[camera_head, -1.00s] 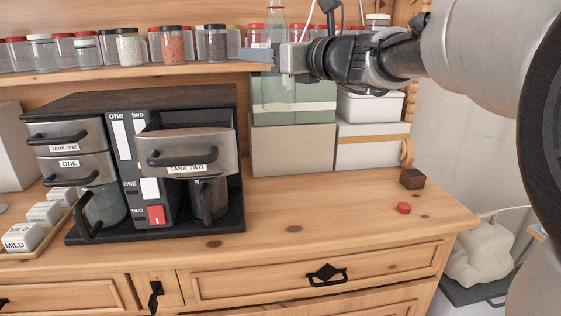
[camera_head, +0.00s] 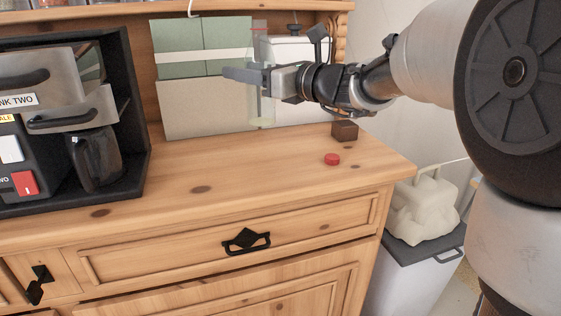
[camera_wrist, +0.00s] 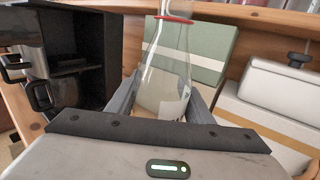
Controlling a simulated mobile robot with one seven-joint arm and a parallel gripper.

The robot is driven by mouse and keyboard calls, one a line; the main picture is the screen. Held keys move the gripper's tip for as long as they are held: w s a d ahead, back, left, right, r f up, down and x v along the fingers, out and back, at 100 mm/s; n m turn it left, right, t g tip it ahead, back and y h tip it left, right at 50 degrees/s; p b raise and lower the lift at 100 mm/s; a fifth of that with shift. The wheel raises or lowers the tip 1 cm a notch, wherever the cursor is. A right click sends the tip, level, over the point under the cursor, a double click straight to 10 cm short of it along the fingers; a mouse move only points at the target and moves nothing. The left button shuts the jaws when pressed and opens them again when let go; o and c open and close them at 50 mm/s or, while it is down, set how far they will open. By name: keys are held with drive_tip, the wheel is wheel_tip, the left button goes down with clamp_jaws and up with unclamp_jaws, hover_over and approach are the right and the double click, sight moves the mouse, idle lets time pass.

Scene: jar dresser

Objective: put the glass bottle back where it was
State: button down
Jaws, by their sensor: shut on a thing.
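The clear glass bottle (camera_wrist: 165,70), with a red ring around its neck, stands roughly upright between the two fingers of my gripper (camera_wrist: 160,103) in the wrist view. My gripper is shut on it. In the head view my gripper (camera_head: 246,76) is in front of the stacked boxes, above the dresser top. The see-through bottle (camera_head: 262,108) is faint there; its pale base shows below the fingers and appears clear of the wood. Part of its body is hidden by the gripper.
The dresser top (camera_head: 230,185) is clear in the middle. A red lid (camera_head: 332,159) and a dark wooden cube (camera_head: 344,131) lie at its right. A coffee machine (camera_head: 135,160) stands left. Green and beige boxes (camera_head: 200,110) and a white box (camera_head: 290,48) stand behind.

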wheel_tip(320, 180, down, 10)
drive_tip(key=b, duration=0.3)
drive_tip(key=shift+d+f, duration=0.1)
drive_tip(key=shift+f, duration=0.1)
drive_tip(key=shift+f+b, duration=0.15)
drive_tip(key=shift+b, duration=0.25)
drive_tip(key=c, duration=0.9)
unclamp_jaws()
